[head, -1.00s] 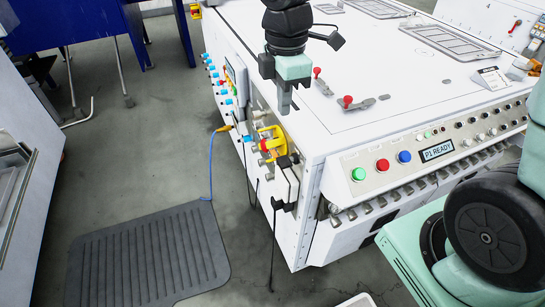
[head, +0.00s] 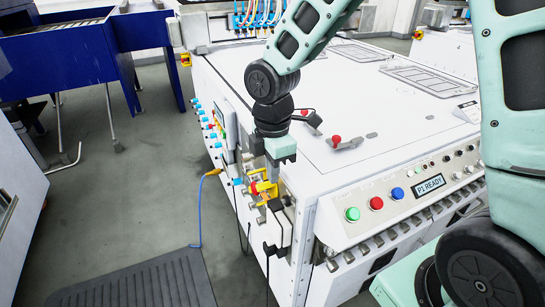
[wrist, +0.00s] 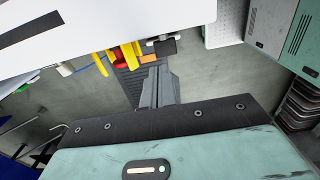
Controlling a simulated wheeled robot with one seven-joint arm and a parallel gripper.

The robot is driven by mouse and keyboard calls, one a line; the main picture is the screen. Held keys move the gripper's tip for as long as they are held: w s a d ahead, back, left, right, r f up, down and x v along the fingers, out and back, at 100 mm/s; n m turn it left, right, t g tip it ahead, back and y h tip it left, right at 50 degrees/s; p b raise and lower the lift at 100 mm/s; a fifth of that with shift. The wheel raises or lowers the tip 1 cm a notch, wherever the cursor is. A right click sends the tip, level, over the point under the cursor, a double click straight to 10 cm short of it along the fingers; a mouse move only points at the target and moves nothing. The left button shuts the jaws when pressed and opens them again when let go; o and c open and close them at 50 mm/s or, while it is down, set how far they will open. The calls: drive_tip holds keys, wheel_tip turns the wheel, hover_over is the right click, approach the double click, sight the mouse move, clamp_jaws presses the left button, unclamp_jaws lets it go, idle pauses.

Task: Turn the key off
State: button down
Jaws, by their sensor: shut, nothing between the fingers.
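No key can be told apart for certain. A yellow guard (head: 264,188) with a red part beside it is on the left side face of the white machine (head: 320,110), near its front corner. In the wrist view the yellow guard (wrist: 128,54) and the red part (wrist: 118,58) show just left of and beyond the fingertips. My gripper (head: 272,176) points down beside this side face, close to the yellow guard in the head view. Its grey fingers (wrist: 158,78) are together with nothing between them. Contact with the panel cannot be told.
Blue-tipped fittings (head: 213,130) line the side face behind the guard. A black and white block (head: 279,222) sticks out just in front. The front panel has green, red and blue buttons (head: 376,203) and a display reading "P1 READY". A dark mat (head: 140,285) lies on open floor.

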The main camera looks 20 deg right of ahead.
sight(273, 200)
wheel_tip(273, 200, down, 6)
drive_tip(key=shift+f+b, duration=0.25)
drive_tip(key=shift+b, duration=0.25)
drive_tip(key=shift+w+r+p, duration=0.1)
drive_tip(key=shift+r+p, duration=0.05)
drive_tip(key=shift+p, duration=0.55)
